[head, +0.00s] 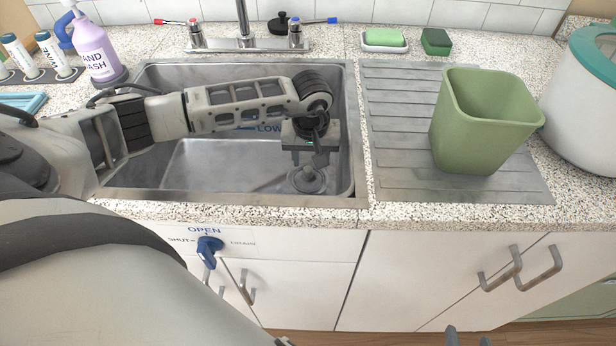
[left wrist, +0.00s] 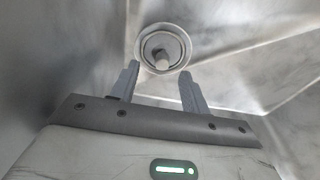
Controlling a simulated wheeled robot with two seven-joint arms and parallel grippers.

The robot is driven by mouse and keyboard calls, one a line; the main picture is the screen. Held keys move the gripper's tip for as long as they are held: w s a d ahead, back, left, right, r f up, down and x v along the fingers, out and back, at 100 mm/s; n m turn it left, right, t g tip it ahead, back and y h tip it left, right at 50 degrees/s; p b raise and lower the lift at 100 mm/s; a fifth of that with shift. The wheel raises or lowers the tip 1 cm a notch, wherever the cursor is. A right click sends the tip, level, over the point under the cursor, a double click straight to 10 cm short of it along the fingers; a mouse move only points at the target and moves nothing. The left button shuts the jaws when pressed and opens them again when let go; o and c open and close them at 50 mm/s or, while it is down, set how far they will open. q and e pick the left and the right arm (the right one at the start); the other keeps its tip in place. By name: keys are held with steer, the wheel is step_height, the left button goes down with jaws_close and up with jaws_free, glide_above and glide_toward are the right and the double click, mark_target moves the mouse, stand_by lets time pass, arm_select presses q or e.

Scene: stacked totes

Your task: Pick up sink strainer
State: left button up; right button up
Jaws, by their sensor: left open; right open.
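The sink strainer (head: 306,181) is a round grey metal piece with a centre knob. It sits low in the right part of the sink basin (head: 205,172). My left gripper (head: 310,160) reaches down into the basin, pointing at the strainer and partly covering it. In the left wrist view, the strainer (left wrist: 163,44) lies just beyond the open, empty fingers (left wrist: 160,78). Its knob appears between the fingertip directions; whether a finger touches it, I cannot tell. My right gripper's tips (head: 468,338) show apart at the bottom edge, in front of the cabinets; the rest is out of view.
The basin walls surround my left gripper, with the right wall close. A green bin (head: 478,125) stands on the drainboard (head: 395,150). A soap bottle (head: 95,48) is at the back left.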

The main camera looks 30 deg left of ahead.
mark_target(308, 169)
arm_select(q)
steer(key=shift+w+a+f, duration=0.2)
steer(key=shift+a+f, duration=0.05)
steer(key=shift+f, duration=0.6)
steer(key=shift+w+a+f, duration=0.25)
steer(key=shift+a+f, duration=0.05)
steer(key=shift+f, duration=0.6)
steer(key=shift+w+a+f, duration=0.2)
steer(key=shift+a+f, duration=0.05)
steer(key=shift+f, duration=0.6)
jaws_close()
